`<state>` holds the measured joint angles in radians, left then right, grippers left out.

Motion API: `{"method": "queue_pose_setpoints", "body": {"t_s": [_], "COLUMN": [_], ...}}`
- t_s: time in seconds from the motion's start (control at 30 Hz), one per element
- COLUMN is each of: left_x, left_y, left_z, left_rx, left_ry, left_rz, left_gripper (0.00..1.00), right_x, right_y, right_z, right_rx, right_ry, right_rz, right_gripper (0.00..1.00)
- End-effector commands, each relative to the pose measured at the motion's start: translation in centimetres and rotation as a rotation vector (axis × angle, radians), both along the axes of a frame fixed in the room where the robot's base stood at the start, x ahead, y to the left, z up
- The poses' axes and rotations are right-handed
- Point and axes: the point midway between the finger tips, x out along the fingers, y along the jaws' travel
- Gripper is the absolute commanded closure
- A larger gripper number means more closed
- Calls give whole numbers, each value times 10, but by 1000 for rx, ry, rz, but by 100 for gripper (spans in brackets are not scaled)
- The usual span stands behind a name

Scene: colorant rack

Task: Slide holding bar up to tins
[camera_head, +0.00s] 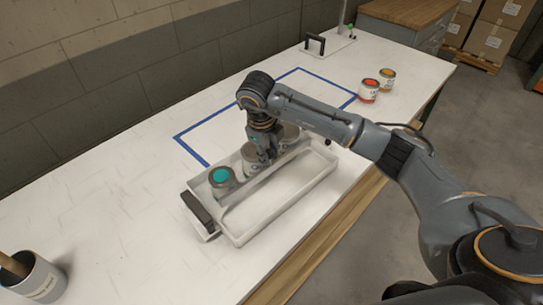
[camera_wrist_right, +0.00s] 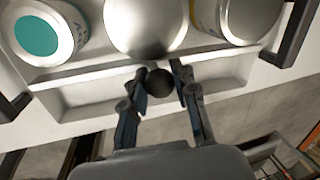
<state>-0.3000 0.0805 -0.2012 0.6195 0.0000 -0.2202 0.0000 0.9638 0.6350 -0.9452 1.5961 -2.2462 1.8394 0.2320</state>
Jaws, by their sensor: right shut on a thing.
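A row of tins stands in the back channel of a pale rack (camera_head: 285,206): a teal-topped tin (camera_head: 222,178), a middle metal tin (camera_head: 250,160), and another (camera_head: 290,132) behind my gripper. The pale holding bar (camera_head: 240,190) runs lengthwise in front of them. My right gripper (camera_head: 267,157) is over the middle of the bar. In the right wrist view the right fingers (camera_wrist_right: 162,85) are shut on the dark round knob (camera_wrist_right: 160,81) of the bar. The bar lies close along the tins; I cannot tell whether it touches them all. My left gripper is not in view.
The rack has dark end handles (camera_head: 198,211). Blue tape (camera_head: 190,147) marks a rectangle behind it. Red-topped (camera_head: 369,90) and orange-topped (camera_head: 387,79) tins stand at the far right. A grey pot (camera_head: 38,278) stands near left. The table's front edge is close to the rack.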

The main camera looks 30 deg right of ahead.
Motion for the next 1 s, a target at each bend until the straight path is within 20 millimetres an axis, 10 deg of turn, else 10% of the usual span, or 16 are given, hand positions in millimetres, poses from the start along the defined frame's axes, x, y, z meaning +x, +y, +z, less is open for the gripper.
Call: {"method": "queue_pose_setpoints", "body": {"t_s": [0.13, 0.53, 1.0], "left_x": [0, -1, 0], "left_y": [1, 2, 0], "left_z": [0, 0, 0], "left_rx": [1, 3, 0], "left_ry": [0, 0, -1], "left_rz": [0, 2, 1], "left_gripper": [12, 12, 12], "right_x": [0, 0, -8], "right_y": [0, 1, 16], "right_z": [1, 8, 98], "right_rx": [0, 0, -2], "right_ry": [-1, -4, -5], "right_rz": [0, 1, 1], "right_gripper": [48, 48, 48]}}
